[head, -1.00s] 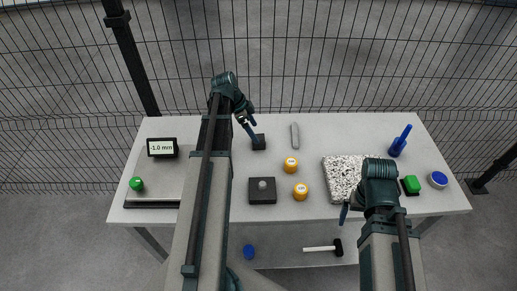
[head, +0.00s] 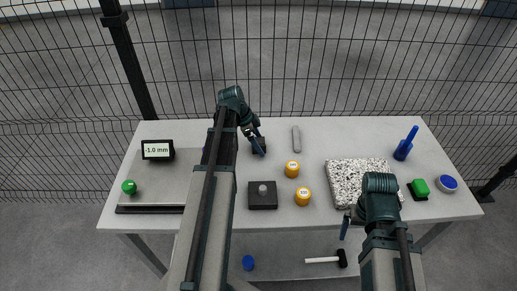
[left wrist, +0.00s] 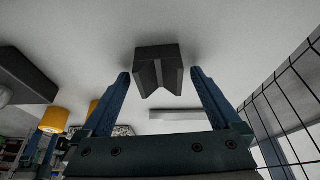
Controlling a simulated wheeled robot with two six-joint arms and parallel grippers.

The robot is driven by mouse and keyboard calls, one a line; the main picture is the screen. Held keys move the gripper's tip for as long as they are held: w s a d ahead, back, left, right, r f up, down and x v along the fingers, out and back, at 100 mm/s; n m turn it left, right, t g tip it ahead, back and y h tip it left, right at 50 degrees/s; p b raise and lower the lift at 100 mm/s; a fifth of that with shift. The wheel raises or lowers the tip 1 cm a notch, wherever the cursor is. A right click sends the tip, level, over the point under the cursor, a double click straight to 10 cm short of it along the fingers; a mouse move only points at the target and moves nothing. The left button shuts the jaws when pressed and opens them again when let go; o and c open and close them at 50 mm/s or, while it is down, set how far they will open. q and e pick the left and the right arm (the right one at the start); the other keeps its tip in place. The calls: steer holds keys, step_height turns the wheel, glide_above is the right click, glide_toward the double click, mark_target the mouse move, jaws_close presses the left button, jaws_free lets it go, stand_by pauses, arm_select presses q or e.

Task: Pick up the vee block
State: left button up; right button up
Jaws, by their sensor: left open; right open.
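The vee block is a small dark grey block with a V-shaped notch, and in the left wrist view (left wrist: 147,66) it sits on the table between and just beyond my left fingertips. In the head view it is mostly hidden by my left gripper (head: 259,148). The left gripper (left wrist: 160,74) is open, one blue finger on each side of the block, with a visible gap at each side. My right gripper (head: 347,224) is low near the front edge of the speckled plate; it is open and holds nothing that I can see.
Near the left gripper are a grey bar (head: 296,139), two orange cylinders (head: 292,169) and a dark square block with a knob (head: 263,198). A speckled plate (head: 350,175) lies right, a gauge display (head: 157,150) stands left. A wire fence (head: 330,60) runs behind the table.

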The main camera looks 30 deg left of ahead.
arm_select(q)
jaws_close()
stand_by(0.3)
steer(key=shift+r, duration=0.15)
